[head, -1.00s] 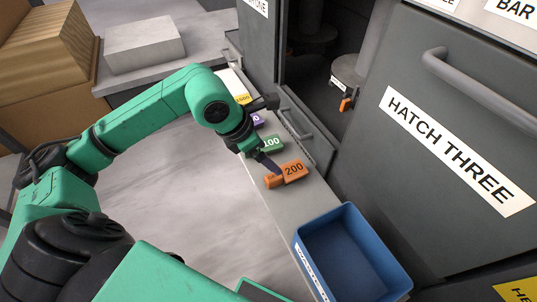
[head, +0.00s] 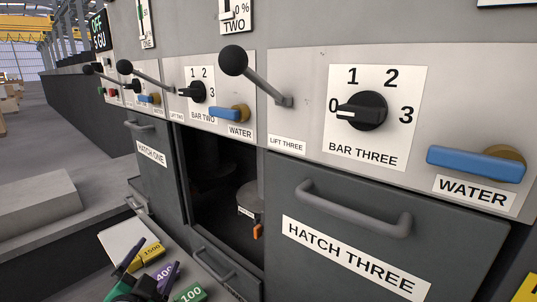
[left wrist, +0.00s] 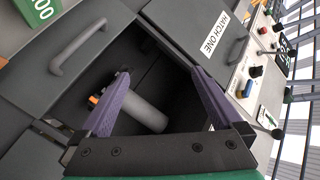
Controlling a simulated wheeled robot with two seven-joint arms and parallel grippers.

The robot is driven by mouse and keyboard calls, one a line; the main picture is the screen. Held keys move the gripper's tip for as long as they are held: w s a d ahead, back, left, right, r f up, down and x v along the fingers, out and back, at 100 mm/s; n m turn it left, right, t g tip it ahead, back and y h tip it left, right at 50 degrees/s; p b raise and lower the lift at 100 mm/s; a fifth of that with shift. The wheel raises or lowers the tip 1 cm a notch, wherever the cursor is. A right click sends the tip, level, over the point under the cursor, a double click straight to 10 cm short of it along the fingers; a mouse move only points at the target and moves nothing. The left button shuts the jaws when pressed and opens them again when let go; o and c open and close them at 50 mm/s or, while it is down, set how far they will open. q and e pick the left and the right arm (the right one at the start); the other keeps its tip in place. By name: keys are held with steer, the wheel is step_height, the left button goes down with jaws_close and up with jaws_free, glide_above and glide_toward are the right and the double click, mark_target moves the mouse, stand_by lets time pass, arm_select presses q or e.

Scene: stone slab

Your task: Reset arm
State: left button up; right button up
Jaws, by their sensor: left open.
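My left gripper (head: 143,283) shows at the bottom left of the head view, partly cut off by the lower edge. My right gripper is not in view.
The hatch three door (head: 350,245) is closed, with a protruding handle. Lever three (head: 258,77) sticks out above.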

arm_select(q)
steer(key=s+a+f+n+g, duration=0.2)
steer(key=s+f+n+g, duration=0.3)
steer(key=f, duration=0.7)
steer(key=s+d+f+n+g+h, duration=0.15)
steer(key=s+d+f+g, duration=0.25)
steer(key=s+f+g, duration=0.65)
steer(key=s+f+t+p, duration=0.1)
steer(key=s+f+p, duration=0.1)
steer(key=f, duration=0.7)
steer(key=s+f+t+p, duration=0.1)
steer(key=s+f+p, duration=0.1)
steer(key=f, duration=0.6)
steer(key=s+a+f+g+p, duration=0.1)
steer(key=s+f, duration=0.5)
steer(key=s, duration=0.2)
steer(key=s+a+f+m+g+p, duration=0.1)
steer(key=s+a+f+p, duration=0.1)
steer(key=s+f, duration=0.5)
steer(key=s, duration=0.2)
steer(key=shift+s+a+f, duration=0.2)
steer(key=shift+s+f, duration=0.05)
steer(key=shift+s, duration=0.05)
